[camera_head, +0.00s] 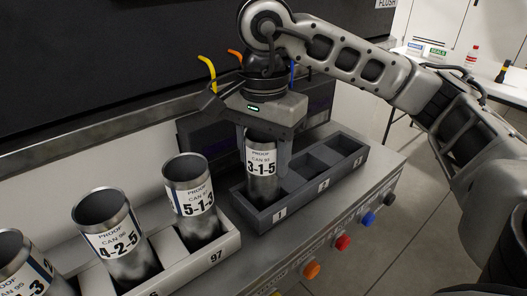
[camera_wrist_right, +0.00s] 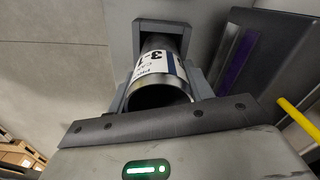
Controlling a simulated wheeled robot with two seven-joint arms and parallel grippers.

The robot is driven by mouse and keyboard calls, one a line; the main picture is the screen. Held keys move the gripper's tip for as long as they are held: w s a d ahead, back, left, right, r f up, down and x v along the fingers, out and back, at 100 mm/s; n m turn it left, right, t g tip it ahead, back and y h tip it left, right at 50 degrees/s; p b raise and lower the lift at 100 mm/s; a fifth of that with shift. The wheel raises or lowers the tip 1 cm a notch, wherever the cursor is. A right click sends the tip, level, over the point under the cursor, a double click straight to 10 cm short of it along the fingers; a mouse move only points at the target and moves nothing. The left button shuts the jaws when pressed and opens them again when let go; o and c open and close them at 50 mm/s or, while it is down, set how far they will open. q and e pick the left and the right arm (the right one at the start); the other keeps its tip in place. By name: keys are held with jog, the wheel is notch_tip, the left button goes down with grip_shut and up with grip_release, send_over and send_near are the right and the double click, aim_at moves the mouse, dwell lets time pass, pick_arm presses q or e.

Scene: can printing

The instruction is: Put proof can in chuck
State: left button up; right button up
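The proof can (camera_head: 261,172) is a metal cylinder labelled "3-1-5". It stands upright in slot 1 of the dark grey three-slot holder (camera_head: 309,199). My right gripper (camera_head: 264,150) comes down from above with one finger on each side of the can, and both fingers appear to touch it. The wrist view shows the can's open rim (camera_wrist_right: 160,92) between the fingers, with its lower end inside a square slot. Slots 2 and 3 look empty. I cannot pick out a chuck for certain. My left gripper is out of view.
A light rack (camera_head: 215,254) at left holds several proof cans, including "5-1-3" (camera_head: 190,197) and "4-2-5" (camera_head: 115,239). Coloured buttons (camera_head: 342,243) line the bench front. A dark machine with a purple panel (camera_wrist_right: 238,62) stands close behind. Yellow handle (camera_head: 208,72) rises behind the gripper.

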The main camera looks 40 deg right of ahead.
jog(key=o, duration=0.4)
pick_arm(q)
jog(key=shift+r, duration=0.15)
pick_arm(e)
jog(key=shift+r, duration=0.2)
notch_tip(320, 180, up, 11)
jog(key=p, duration=0.3)
jog(key=shift+f+p, duration=0.15)
jog(key=shift+p, duration=0.2)
jog(key=shift+r, duration=0.65)
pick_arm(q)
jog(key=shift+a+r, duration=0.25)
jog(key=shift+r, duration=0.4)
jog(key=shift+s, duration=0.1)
